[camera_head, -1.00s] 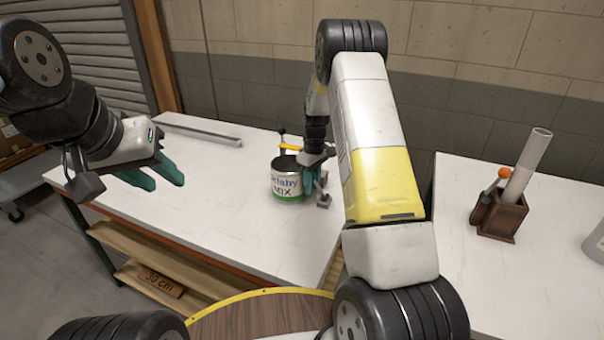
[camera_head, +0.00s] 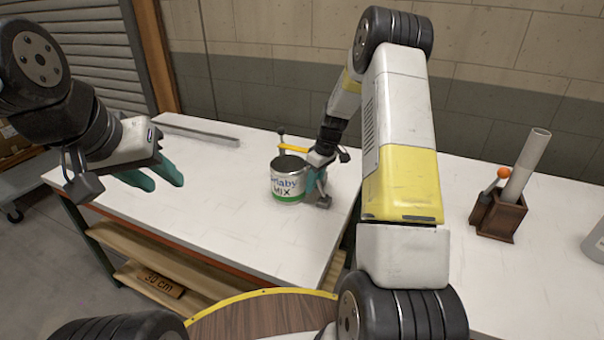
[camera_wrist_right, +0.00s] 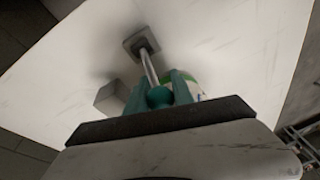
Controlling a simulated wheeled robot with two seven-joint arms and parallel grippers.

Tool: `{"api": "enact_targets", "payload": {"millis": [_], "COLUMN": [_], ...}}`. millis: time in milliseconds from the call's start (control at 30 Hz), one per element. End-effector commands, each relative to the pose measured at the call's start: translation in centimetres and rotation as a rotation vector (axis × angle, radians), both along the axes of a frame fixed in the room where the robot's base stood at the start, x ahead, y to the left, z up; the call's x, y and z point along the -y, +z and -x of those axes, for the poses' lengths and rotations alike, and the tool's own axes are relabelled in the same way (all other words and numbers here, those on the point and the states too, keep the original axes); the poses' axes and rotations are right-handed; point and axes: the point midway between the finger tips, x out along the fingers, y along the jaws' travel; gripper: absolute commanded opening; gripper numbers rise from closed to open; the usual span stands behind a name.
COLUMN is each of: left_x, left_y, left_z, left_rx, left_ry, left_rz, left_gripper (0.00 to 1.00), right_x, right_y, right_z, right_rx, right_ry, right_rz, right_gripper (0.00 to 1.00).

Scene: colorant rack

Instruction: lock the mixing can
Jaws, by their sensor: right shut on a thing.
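My right gripper (camera_head: 318,184) is low at the can's right side. In the right wrist view its teal fingers (camera_wrist_right: 158,92) are shut on a teal ball knob (camera_wrist_right: 159,98) on a metal rod (camera_wrist_right: 148,68), which leads towards a square grey block (camera_wrist_right: 141,43). The can is mostly hidden there. My left gripper (camera_head: 160,178) is open and empty, above the table's left part.
A grey metal bar (camera_head: 195,130) lies at the table's back. On the right table stand a dark wooden holder (camera_head: 499,217) with a pale tube (camera_head: 528,165) and an orange-knobbed stick (camera_head: 492,186), and a grey container (camera_head: 596,242). The left table's front is clear.

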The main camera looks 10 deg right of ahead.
Motion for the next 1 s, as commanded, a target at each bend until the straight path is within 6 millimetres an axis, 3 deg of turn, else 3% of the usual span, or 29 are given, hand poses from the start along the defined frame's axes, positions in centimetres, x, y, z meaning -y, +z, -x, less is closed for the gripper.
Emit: {"api": "enact_targets", "payload": {"millis": [1000], "left_x": [0.0], "left_y": [0.0], "left_z": [0.0], "left_rx": [0.0], "left_ry": [0.0], "left_rz": [0.0], "left_gripper": [0.36], "right_x": [4.3], "right_y": [1.2], "right_z": [2.6], "right_rx": [0.459], "right_ry": [-0.009], "right_rz": [-0.673], "right_gripper": [0.0]}}
